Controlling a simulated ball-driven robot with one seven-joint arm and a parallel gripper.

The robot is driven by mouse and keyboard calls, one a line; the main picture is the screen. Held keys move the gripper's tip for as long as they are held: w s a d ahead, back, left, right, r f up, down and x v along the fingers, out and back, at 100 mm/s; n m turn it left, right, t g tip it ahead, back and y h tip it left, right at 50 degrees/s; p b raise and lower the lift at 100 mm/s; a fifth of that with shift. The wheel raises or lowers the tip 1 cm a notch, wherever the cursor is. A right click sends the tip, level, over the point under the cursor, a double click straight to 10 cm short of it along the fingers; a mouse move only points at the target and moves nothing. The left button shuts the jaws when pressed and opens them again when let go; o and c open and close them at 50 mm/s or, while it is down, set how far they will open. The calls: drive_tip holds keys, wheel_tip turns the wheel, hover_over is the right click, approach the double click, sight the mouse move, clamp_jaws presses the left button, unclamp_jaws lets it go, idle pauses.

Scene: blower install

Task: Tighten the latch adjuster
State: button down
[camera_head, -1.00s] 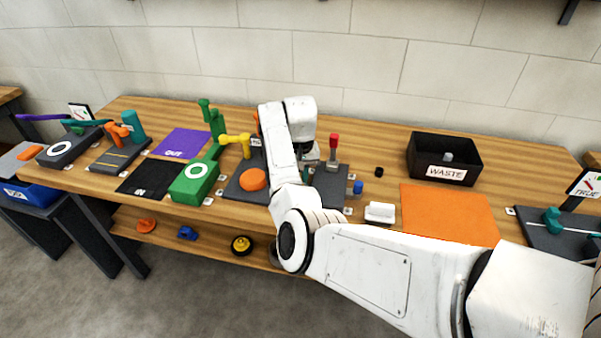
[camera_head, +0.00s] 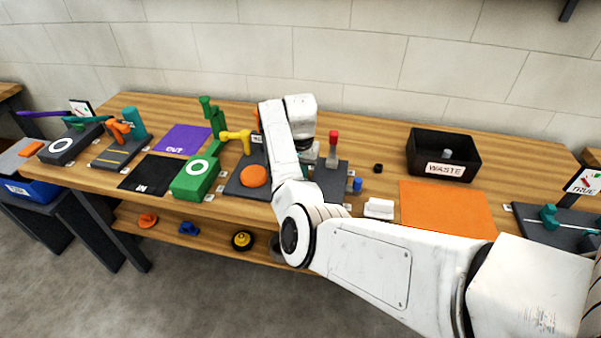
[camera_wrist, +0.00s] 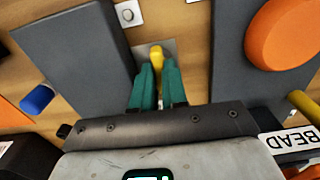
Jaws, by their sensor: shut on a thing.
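My gripper (camera_wrist: 157,85) has teal fingers, shown in the wrist view. It is shut on a small yellow piece (camera_wrist: 156,56), which stands between the fingertips over a grey metal patch (camera_wrist: 178,52). I take this piece to be the latch adjuster, but most of it is hidden by the fingers. In the head view my arm covers the gripper and the piece. They are between the dark plate with the orange disc (camera_head: 254,176) and the dark plate with the red-topped lever (camera_head: 333,145).
A blue knob (camera_wrist: 38,98) sticks out beside one plate; the orange disc (camera_wrist: 285,32) is on the other. A yellow lever (camera_head: 237,138), a green block (camera_head: 193,182), a black waste bin (camera_head: 445,169) and a white block (camera_head: 379,208) stand nearby. The orange mat (camera_head: 445,205) is bare.

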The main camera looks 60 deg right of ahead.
drive_tip(key=c, duration=1.2)
unclamp_jaws()
drive_tip(key=shift+o, duration=0.2)
drive_tip(key=shift+r, duration=0.15)
wheel_tip(320, 180, up, 10)
drive_tip(key=b, duration=0.1)
drive_tip(key=shift+r, duration=0.25)
